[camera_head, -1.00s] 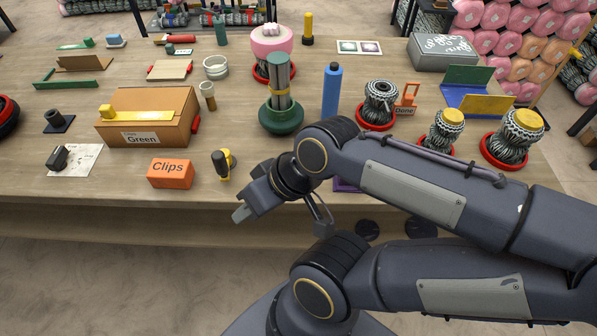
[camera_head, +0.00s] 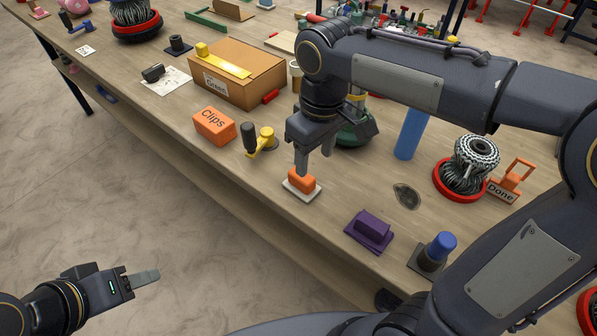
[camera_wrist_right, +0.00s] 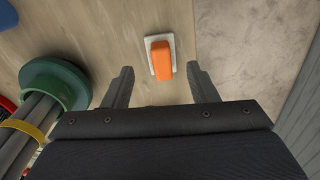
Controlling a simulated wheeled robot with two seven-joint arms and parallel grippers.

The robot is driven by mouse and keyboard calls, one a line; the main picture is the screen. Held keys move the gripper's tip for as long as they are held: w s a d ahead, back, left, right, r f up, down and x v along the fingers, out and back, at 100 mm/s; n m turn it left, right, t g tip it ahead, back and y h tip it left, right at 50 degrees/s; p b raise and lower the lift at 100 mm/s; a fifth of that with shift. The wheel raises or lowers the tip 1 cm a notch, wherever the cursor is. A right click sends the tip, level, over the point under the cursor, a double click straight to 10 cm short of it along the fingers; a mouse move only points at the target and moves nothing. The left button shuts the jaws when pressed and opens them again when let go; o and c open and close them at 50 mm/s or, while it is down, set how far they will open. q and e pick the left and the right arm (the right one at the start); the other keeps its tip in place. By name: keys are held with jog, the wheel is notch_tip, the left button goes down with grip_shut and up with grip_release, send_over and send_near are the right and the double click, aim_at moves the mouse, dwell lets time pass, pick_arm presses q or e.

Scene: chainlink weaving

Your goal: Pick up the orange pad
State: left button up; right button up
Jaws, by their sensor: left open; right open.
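The orange pad (camera_head: 302,181) lies on a small white base (camera_head: 290,188) near the front edge of the table. It also shows in the right wrist view (camera_wrist_right: 162,60), ahead of the fingertips and between their lines. My right gripper (camera_head: 314,165) points down just above the pad, open and empty. My left gripper (camera_head: 145,278) is open and empty, low at the left, over the floor and away from the table.
A yellow-and-black tool (camera_head: 260,140) and the orange Clips box (camera_head: 214,126) stand left of the pad. A purple pad (camera_head: 370,228) and a blue-topped item (camera_head: 438,248) lie to the right. A green holder (camera_wrist_right: 62,85) is beside my right gripper. The table's front edge is close.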

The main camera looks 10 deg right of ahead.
aim_at(302, 182)
jog(key=shift+w+a+f+n+h, duration=0.15)
jog(key=shift+w+a+f, duration=0.25)
jog(key=shift+w, duration=0.2)
jog(key=shift+w+a+f+n+h, duration=0.15)
jog(key=shift+w+a+f, duration=0.15)
jog(key=shift+w+a, duration=0.25)
notch_tip(302, 182, down, 7)
jog(key=shift+f+b, duration=0.1)
jog(key=shift+b, duration=0.2)
jog(key=c, duration=1.1)
